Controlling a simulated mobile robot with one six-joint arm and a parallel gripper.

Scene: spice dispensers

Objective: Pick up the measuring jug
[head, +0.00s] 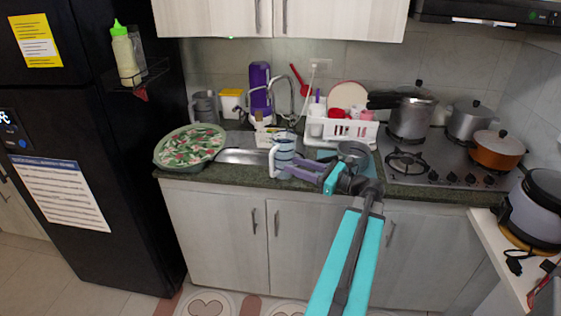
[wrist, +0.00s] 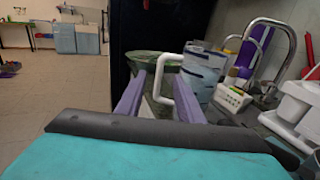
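The measuring jug (head: 285,153) is a clear bluish jug with pale bands and a white handle. It stands upright near the counter's front edge, by the sink. My gripper (head: 291,169) reaches in from the right, its purple fingers close to the jug's lower part. In the wrist view the gripper (wrist: 158,80) is open. The white handle (wrist: 162,82) shows between the fingers, and the jug's body (wrist: 203,72) is just right of the right finger. I cannot tell whether a finger touches the handle.
A green patterned bowl (head: 190,146) is left of the sink (head: 243,157). A white dish rack (head: 341,130) stands behind right, with a grey pan (head: 352,150) in front. The stove (head: 440,160) with pots is farther right. A tall faucet (head: 290,92) rises behind the jug.

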